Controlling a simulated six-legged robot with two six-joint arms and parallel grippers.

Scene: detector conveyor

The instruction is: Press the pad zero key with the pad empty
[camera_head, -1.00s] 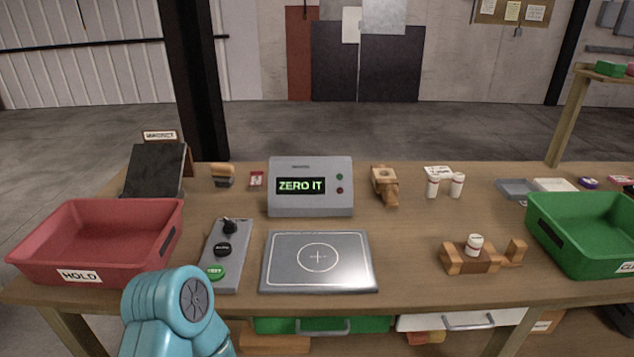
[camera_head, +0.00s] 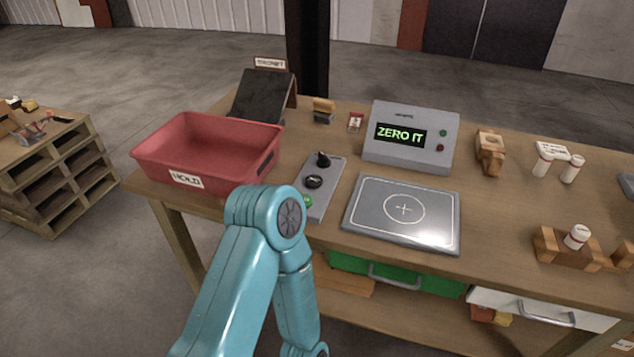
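The grey pad (camera_head: 368,228) with a circle and cross on it lies on the bench, and nothing rests on it. Left of it is a narrow grey key box (camera_head: 328,190). It carries a black lever or knob (camera_head: 322,160), a round black key (camera_head: 314,181) and a green key (camera_head: 307,201) partly hidden by my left arm. The key labels are too small to read surely. The display unit (camera_head: 412,152) behind the pad reads "ZERO IT". My teal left arm rises in front of the bench and bends down; its gripper is out of view. My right gripper is not in view.
A red HOLD bin (camera_head: 222,134) stands left of the key box. A dark sloped board (camera_head: 262,98) is behind it. A wooden block (camera_head: 570,250) holding a white bottle (camera_head: 577,237) is at the right. Drawers are below the bench; a pallet stack (camera_head: 45,180) is at far left.

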